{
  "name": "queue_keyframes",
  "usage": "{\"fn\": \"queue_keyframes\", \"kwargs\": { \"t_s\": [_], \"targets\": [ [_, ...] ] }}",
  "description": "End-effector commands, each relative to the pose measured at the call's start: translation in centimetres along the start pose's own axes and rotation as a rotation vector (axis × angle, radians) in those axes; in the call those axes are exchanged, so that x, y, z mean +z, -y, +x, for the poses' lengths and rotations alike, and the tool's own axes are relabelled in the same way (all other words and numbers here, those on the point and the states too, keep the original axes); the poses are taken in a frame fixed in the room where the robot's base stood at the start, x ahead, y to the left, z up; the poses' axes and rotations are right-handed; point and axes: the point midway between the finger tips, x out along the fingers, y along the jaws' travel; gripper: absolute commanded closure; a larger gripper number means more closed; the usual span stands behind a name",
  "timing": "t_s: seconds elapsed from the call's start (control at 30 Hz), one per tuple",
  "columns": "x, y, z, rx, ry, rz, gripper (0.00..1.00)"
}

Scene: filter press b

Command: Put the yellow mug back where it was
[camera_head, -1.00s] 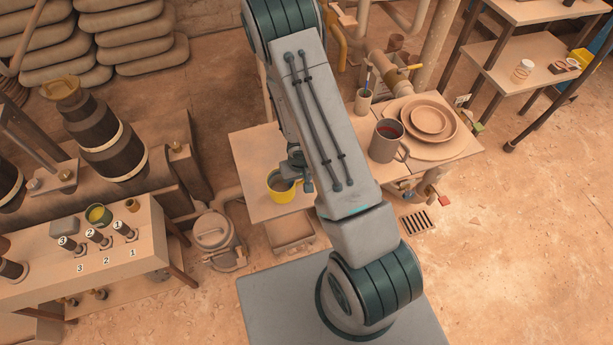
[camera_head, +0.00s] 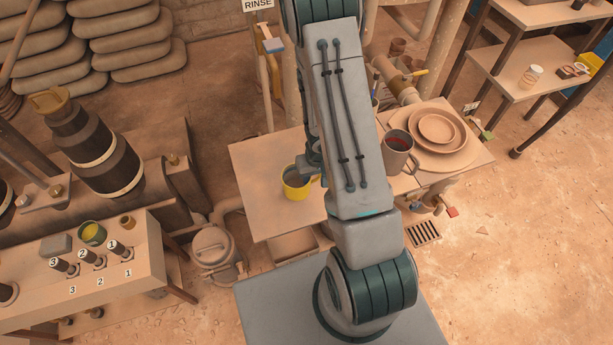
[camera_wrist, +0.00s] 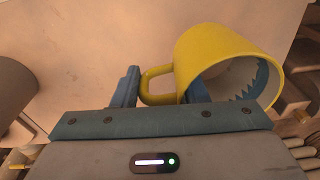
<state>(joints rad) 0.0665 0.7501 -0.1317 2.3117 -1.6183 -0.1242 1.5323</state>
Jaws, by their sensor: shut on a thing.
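The yellow mug (camera_head: 296,183) is over the left part of the wooden table, beside my arm in the head view. In the wrist view the yellow mug (camera_wrist: 215,65) lies across the picture with its handle to the left and its pale, blue-patterned inside showing at the right. My gripper (camera_wrist: 155,90) is shut on the mug, with one blue finger left of the handle and the other by the body. In the head view my gripper (camera_head: 312,170) is partly hidden by my arm. I cannot tell whether the mug touches the table.
The table (camera_head: 265,165) has free room left of the mug. A large grey mug (camera_head: 397,155) and stacked clay plates (camera_head: 437,130) stand at its right. A numbered bench (camera_head: 120,280) with a green-yellow pot (camera_head: 92,233) stands at the lower left.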

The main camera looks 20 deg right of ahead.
Motion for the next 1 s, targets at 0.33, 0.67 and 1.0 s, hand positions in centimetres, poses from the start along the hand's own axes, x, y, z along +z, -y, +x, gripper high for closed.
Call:
{"fn": "queue_keyframes", "kwargs": {
  "t_s": [0.33,0.67,1.0],
  "targets": [
    [-0.4,0.6,2.5,-0.002,0.000,-0.019,1.00],
    [-0.2,0.5,4.8,-0.001,-0.001,-0.018,1.00],
    [-0.2,0.4,4.7,-0.001,0.000,-0.013,1.00]
  ]
}}
